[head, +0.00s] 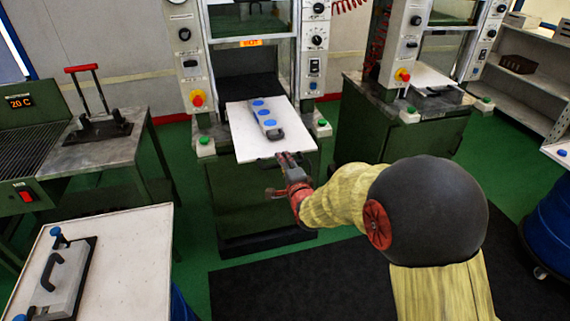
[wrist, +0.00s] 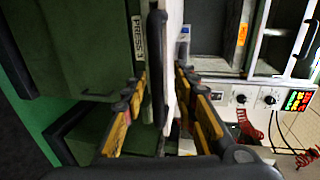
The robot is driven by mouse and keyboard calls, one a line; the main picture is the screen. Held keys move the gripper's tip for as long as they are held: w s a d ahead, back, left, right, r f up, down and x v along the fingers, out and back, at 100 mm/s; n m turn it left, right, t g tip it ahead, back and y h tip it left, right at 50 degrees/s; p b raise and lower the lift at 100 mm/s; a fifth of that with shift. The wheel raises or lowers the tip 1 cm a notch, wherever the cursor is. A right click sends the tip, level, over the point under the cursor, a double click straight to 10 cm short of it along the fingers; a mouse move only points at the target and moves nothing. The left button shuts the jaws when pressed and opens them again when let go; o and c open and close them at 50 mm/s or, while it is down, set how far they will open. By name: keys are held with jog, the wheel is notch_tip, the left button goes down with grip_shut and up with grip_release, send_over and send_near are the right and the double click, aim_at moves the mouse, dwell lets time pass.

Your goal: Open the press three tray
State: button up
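In the head view, a white tray (head: 243,146) sticks out from the front of the middle press (head: 250,50). A grey mould with blue caps (head: 264,116) lies on it. My gripper (head: 286,160) is at the tray's front edge. In the wrist view, its fingers (wrist: 160,82) are apart, on either side of a black handle (wrist: 157,50), with no clear contact. The tray shows edge-on (wrist: 174,40) beside the handle. A label (wrist: 138,38) on the green cabinet reads "PRESS"; its number is hard to read.
Another press with a white tray (head: 428,77) stands at right. A side table (head: 120,235) with a mould (head: 62,281) is at front left. A bench (head: 95,150) holds a red-handled tool (head: 95,122). Dark matting (head: 300,285) covers the floor in front.

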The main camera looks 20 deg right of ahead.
jog(key=shift+s+f, duration=0.1)
jog(key=v, duration=1.2)
dwell(0.5)
